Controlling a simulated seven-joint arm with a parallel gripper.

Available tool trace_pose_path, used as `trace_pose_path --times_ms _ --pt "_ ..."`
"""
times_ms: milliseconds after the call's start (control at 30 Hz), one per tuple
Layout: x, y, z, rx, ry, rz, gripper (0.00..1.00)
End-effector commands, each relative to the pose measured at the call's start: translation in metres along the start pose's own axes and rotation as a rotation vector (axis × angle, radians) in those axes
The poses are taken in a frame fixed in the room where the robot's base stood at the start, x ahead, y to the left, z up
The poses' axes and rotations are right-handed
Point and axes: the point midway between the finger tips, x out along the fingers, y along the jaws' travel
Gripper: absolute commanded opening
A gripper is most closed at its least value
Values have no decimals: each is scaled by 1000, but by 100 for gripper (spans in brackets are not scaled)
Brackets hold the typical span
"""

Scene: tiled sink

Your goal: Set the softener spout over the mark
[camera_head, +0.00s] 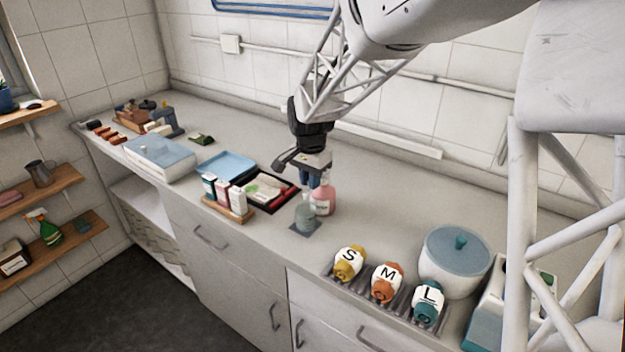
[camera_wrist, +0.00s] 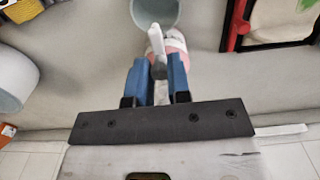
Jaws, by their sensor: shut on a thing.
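The pink softener bottle (camera_head: 323,201) stands upright at the middle of the counter, and its pink top shows in the wrist view (camera_wrist: 177,42). My gripper (camera_head: 316,180) comes from above with its blue fingers shut on the bottle's pump head. In the wrist view the fingers (camera_wrist: 158,75) sit on either side of the pump, and the white spout (camera_wrist: 155,38) points away toward a grey-green cup (camera_wrist: 156,10). The spout tip appears at the cup's near rim. The cup (camera_head: 305,218) stands on a dark square mat (camera_head: 304,231). I cannot make out a separate mark.
A black tray (camera_head: 291,198) with red edging and a wooden stand of small bottles (camera_head: 228,206) lie left. Lettered jars S, M and L (camera_head: 387,283) and a lidded white pot (camera_head: 453,266) stand right. Counter behind the bottle is clear.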

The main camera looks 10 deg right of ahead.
Motion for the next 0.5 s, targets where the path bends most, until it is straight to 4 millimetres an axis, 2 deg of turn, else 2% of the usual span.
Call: trace_pose_path --times_ms 367,400,500 --pt "-1 -1 -1 5 2 -3 0" --pt "-1 -1 -1 5 2 -3 21" --pt "-1 -1 -1 5 2 -2 36"
